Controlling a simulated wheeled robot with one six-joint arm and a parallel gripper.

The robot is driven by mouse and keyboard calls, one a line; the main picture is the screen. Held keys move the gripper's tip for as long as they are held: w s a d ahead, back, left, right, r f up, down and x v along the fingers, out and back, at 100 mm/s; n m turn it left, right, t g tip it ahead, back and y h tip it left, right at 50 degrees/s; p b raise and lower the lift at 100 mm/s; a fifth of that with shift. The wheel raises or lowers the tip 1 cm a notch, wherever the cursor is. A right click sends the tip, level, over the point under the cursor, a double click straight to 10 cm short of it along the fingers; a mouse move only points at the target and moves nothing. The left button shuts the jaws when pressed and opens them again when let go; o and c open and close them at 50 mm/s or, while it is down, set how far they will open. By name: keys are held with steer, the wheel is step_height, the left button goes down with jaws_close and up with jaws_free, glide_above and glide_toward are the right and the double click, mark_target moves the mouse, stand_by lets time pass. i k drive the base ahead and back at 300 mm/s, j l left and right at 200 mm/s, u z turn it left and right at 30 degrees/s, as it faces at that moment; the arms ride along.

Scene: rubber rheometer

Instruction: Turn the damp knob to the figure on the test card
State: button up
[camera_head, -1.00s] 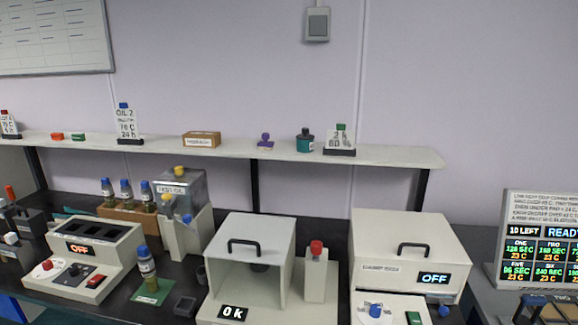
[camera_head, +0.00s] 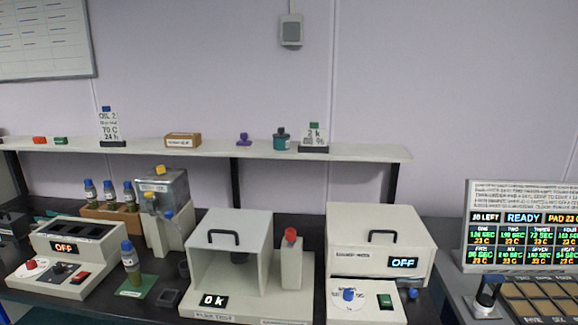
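A blue knob (camera_head: 348,294) sits on a round white dial on the front base of the right-hand cream cabinet (camera_head: 345,235), whose display reads OFF. I take it for the damp knob; its scale is too small to read. A card with a green top (camera_head: 314,135) stands on the shelf and seems to read 2 h and 80 %. Another card with a blue top (camera_head: 108,126) reads OIL 2, 70 C, 24 h. Which one is the test card I cannot tell. My gripper is not in view.
A green switch (camera_head: 385,301) is beside the knob. An open-fronted box (camera_head: 229,250) showing 0k stands left of the cabinet, with a red-topped post (camera_head: 291,260) between. A heater block (camera_head: 75,245) reads OFF at left. A READY screen (camera_head: 524,232) stands at right above a tray.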

mark_target(349, 294)
steer(key=i+j+z, duration=0.1)
steer(key=i+j, duration=0.15)
steer(key=i+z, duration=0.1)
steer(key=i, duration=0.5)
